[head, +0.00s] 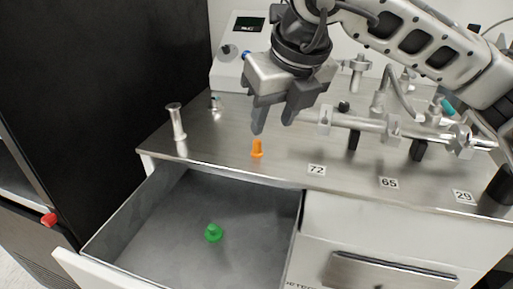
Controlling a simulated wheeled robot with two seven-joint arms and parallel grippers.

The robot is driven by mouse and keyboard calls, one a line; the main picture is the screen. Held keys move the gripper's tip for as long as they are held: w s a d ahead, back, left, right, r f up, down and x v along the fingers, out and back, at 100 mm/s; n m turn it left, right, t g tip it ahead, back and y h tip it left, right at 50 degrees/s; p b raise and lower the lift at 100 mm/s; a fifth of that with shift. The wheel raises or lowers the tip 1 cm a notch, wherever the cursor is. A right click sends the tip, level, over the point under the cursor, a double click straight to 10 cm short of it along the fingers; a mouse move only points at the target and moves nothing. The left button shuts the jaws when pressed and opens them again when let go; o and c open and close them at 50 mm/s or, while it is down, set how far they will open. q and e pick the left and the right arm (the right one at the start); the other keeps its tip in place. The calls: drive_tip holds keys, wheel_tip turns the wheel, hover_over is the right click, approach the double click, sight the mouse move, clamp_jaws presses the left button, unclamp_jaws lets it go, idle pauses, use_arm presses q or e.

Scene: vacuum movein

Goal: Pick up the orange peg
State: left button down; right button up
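The orange peg (257,148) stands on the metal counter near its front edge, just behind the open drawer. My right gripper (272,123) hangs above the peg, pointing down, with its fingers apart. One finger is almost directly above the peg in the picture, and the gripper holds nothing. I cannot tell the exact height gap between finger and peg. My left gripper is not in view.
An open drawer (131,219) holds a green peg (213,233). A metal post (176,122) stands on the counter at left. A pipe manifold (369,124) with valves lies at right, behind labels 72, 65 and 29. A white device (232,70) stands behind.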

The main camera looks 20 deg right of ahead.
sight(258, 142)
drive_tip(key=shift+x, duration=0.9)
drive_tip(key=shift+w+a+r+x, duration=0.1)
drive_tip(key=shift+w+x, duration=0.05)
drive_tip(key=shift+x, duration=0.75)
drive_tip(key=shift+w+a+r+x, duration=0.1)
drive_tip(key=shift+w+a+x, duration=0.05)
drive_tip(key=shift+x, duration=0.8)
drive_tip(key=shift+w+a+x, duration=0.1)
drive_tip(key=shift+w+x, duration=0.1)
drive_tip(key=shift+x, duration=0.7)
clamp_jaws()
